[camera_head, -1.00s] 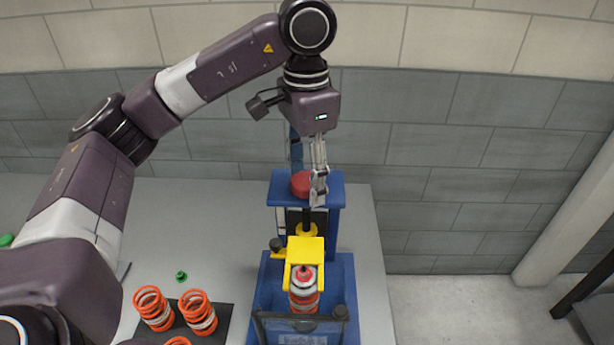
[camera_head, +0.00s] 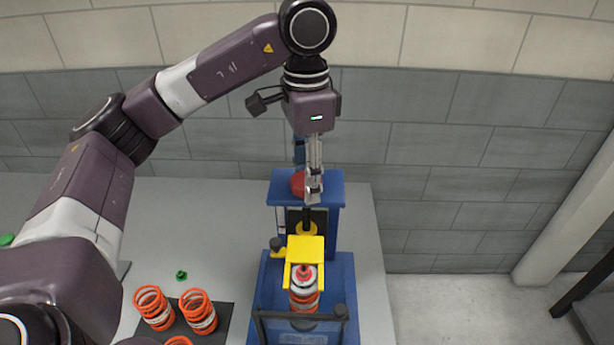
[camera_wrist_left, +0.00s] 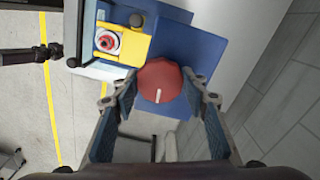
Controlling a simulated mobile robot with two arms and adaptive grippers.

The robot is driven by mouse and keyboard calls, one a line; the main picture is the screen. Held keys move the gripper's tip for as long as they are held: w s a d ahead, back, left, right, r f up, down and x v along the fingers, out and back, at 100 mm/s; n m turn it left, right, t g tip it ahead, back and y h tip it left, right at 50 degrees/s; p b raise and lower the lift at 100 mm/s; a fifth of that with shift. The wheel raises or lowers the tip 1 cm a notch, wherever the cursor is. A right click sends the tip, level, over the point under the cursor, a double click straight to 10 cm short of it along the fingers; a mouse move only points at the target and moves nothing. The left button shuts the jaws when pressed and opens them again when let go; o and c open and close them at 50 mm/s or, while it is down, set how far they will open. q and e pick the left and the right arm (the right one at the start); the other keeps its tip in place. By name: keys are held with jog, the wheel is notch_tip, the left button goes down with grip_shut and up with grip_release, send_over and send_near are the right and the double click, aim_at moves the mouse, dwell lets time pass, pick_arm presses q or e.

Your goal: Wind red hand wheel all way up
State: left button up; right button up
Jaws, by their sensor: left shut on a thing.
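The red hand wheel (camera_head: 298,184) sits on top of the blue press frame (camera_head: 335,190). My left gripper (camera_head: 312,196) points down at it and hides its right part. In the left wrist view the red wheel (camera_wrist_left: 160,82) lies between the two fingertips, and the gripper is shut on it. A white line marks the wheel's face. Below the wheel, a dark spindle (camera_head: 306,216) runs down to the yellow clamp piece (camera_head: 306,246). The clamp stands over an orange spring and a silver-white damper top (camera_head: 304,277). My right gripper is not in view.
Orange springs (camera_head: 198,312) stand on a dark mat at the front left of the grey table (camera_head: 225,225). A small green part (camera_head: 181,275) lies behind them. A clear guard with a dark frame (camera_head: 300,318) is at the fixture's front. A brick wall stands behind.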

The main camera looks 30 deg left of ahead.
pick_arm(q)
jog(key=n, duration=0.8)
jog(key=shift+n, duration=0.3)
jog(key=n, duration=0.4)
jog(key=shift+n, duration=2.1)
